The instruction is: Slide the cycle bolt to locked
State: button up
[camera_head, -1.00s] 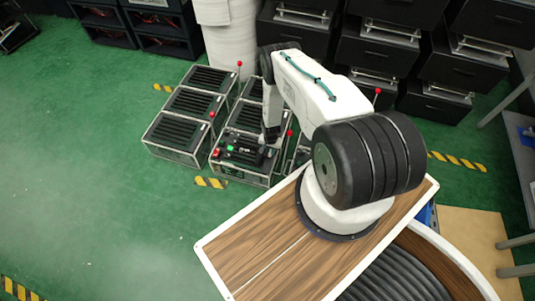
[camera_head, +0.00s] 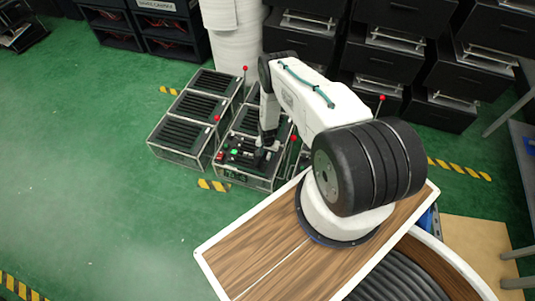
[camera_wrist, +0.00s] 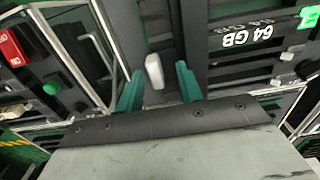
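The cycle bolt seems to be the small white knob (camera_wrist: 154,72) on a dark mount in the wrist view; its label and locked position cannot be read. My gripper (camera_wrist: 158,88) has its two teal fingers apart, one on each side of the knob, with gaps visible. Whether the fingertips reach to the knob's depth is unclear. In the head view my gripper (camera_head: 262,158) is at the front of the machine with the control panel (camera_head: 232,155). The knob cannot be made out there.
In the wrist view a red switch (camera_wrist: 12,48) and a green button (camera_wrist: 52,87) are at left, with a clear-sided frame beside them. A "64 GB" label (camera_wrist: 248,37) is at right. Slatted units (camera_head: 180,138) and red-tipped levers (camera_head: 245,69) stand nearby. Green floor (camera_head: 90,180) is clear.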

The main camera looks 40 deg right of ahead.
aim_at(268, 155)
jog(key=shift+r, duration=0.15)
notch_tip(268, 155, up, 8)
jog(key=shift+f, duration=0.2)
dwell(0.5)
jog(key=s+a+n+g+y, duration=0.1)
jog(key=s+a+n+g, duration=0.15)
jog(key=s, duration=0.35)
jog(key=s+a+r+n+g, duration=0.1)
jog(key=a+r+n, duration=0.15)
jog(key=r, duration=1.45)
jog(key=s+a+r+n+g, duration=0.1)
jog(key=a+r, duration=0.2)
jog(key=r, duration=1.4)
jog(key=s+a+r+n, duration=0.1)
jog(key=a+r+n, duration=0.1)
jog(key=r, duration=1.5)
jog(key=s+a+r+n+t, duration=0.1)
jog(key=s+a+r+t, duration=0.2)
jog(key=s+r, duration=0.7)
jog(key=s+a+r+n+t+h, duration=0.1)
jog(key=s+a+r+n+t, duration=0.1)
jog(key=s+a+r, duration=0.4)
jog(key=shift+s+a+r+t, duration=0.1)
jog(key=shift+s+r+t, duration=0.15)
jog(key=shift+s+r, duration=1.7)
jog(key=shift+s+a+r+t, duration=0.15)
jog(key=shift+s+r, duration=0.45)
jog(key=shift+r, duration=2.5)
